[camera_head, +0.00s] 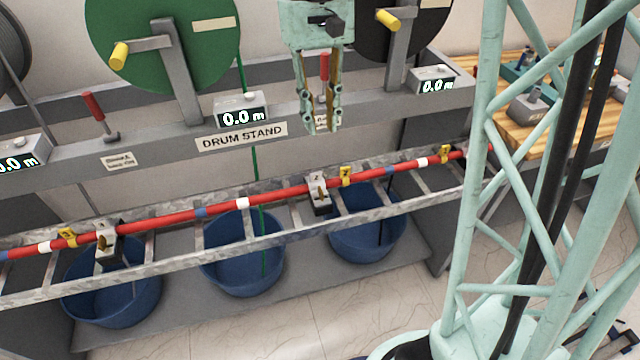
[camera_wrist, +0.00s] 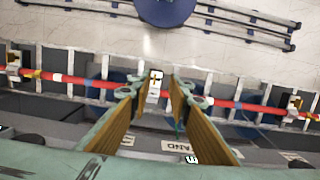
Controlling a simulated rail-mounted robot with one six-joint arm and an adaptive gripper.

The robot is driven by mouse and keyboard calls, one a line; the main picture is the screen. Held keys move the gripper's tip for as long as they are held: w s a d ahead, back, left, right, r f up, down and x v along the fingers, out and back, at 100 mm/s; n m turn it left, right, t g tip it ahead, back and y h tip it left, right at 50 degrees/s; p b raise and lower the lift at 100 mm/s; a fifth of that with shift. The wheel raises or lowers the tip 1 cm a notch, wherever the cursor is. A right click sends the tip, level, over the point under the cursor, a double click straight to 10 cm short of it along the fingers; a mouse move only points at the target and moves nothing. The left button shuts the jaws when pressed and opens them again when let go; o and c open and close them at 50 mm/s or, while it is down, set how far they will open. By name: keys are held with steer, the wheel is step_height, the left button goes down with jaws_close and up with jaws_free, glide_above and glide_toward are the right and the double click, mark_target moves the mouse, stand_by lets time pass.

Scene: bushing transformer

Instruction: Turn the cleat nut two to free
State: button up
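A pale cleat block (camera_head: 318,205) sits at the red cable on the ladder tray, right of centre in the head view. A small brass-coloured nut (camera_head: 321,193) shows on its face; its number is too small to read. A similar cleat (camera_head: 106,255) with a brass-coloured nut (camera_head: 102,243) sits at the left. My gripper (camera_head: 321,128) hangs above and behind the tray, open and empty. In the wrist view, a cleat (camera_wrist: 154,93) shows between and beyond my spread fingertips (camera_wrist: 159,88), apart from them. Whether the nuts are loose cannot be told.
The red cable (camera_head: 175,217) runs along the metal ladder tray (camera_head: 275,238), with yellow tags (camera_head: 345,176) beside it. Blue tubs (camera_head: 240,270) stand below. The drum stand (camera_head: 185,150) with displays is behind. A green lattice mast (camera_head: 480,180) blocks the right side.

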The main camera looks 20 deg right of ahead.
steer(key=g+p, duration=0.2)
glide_above(321, 190)
steer(key=w, duration=0.5)
step_height(321, 190, down, 11)
steer(key=shift+w+d+f+g+p, duration=0.3)
steer(key=shift+w+f, duration=0.1)
steer(key=shift+f, duration=0.25)
steer(key=shift+b+x, duration=1.2)
steer(key=shift+x, duration=5.65)
steer(key=shift+w+a, duration=0.1)
steer(key=shift+a, duration=0.1)
steer(key=shift+c, duration=0.6)
jaws_close()
